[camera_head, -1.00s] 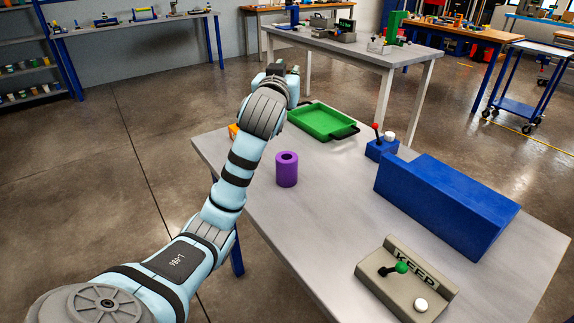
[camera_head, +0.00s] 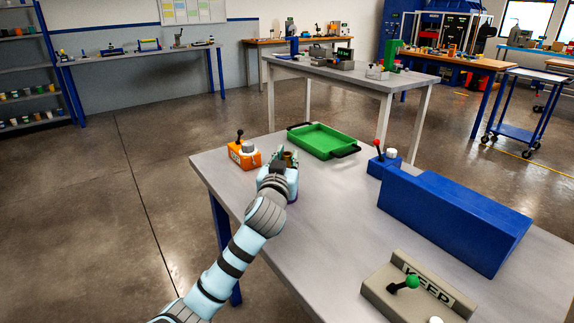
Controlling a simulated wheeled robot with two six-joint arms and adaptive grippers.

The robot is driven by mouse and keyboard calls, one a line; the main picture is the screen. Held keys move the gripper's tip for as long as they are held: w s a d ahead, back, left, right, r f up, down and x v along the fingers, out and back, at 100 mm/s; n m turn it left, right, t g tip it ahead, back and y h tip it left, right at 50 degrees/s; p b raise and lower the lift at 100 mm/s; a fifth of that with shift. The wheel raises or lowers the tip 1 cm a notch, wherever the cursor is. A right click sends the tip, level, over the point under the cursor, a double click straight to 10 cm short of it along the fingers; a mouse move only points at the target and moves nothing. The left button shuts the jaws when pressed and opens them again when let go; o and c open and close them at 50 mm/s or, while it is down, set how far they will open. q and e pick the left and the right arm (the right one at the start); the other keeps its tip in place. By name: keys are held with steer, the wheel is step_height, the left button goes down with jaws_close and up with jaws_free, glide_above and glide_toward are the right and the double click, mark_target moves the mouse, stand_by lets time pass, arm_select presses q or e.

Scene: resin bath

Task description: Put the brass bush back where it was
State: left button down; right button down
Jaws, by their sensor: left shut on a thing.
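My left gripper (camera_head: 286,162) is over the near table, between the orange box and the green tray. It is shut on a small brass-coloured piece, the brass bush (camera_head: 289,156), of which only a little shows between the fingers. The purple hollow cylinder seen earlier is almost wholly hidden behind my gripper and wrist. I cannot tell whether the bush is above the cylinder, touching it or inside it. My right gripper is not in view.
An orange box (camera_head: 245,156) with a black lever stands left of my gripper. A green tray (camera_head: 322,153) is behind it. A blue lever box (camera_head: 381,168), a long blue block (camera_head: 455,222) and a grey KEEP box (camera_head: 385,299) stand right. The table's middle (camera_head: 325,215) is clear.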

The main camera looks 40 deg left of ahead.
arm_select(q)
steer(key=shift+f, duration=0.5)
steer(key=c, duration=1.8)
jaws_free()
steer(key=shift+w+a+f, duration=0.1)
steer(key=shift+a, duration=0.05)
steer(key=shift+c, duration=0.2)
steer(key=o, duration=0.4)
steer(key=shift+w+a+f, duration=0.15)
steer(key=shift+w, duration=0.1)
steer(key=shift+s+r, duration=0.15)
steer(key=shift+r, duration=0.05)
steer(key=shift+f+b, duration=0.25)
steer(key=shift+b, duration=0.05)
steer(key=shift+o, duration=0.6)
steer(key=p+v, duration=0.3)
steer(key=v, duration=1.1)
steer(key=shift+s+r, duration=0.25)
steer(key=shift+r, duration=0.05)
steer(key=p+x, duration=1.2)
steer(key=x, duration=0.1)
steer(key=shift+w+f, duration=0.25)
steer(key=shift+w, duration=0.1)
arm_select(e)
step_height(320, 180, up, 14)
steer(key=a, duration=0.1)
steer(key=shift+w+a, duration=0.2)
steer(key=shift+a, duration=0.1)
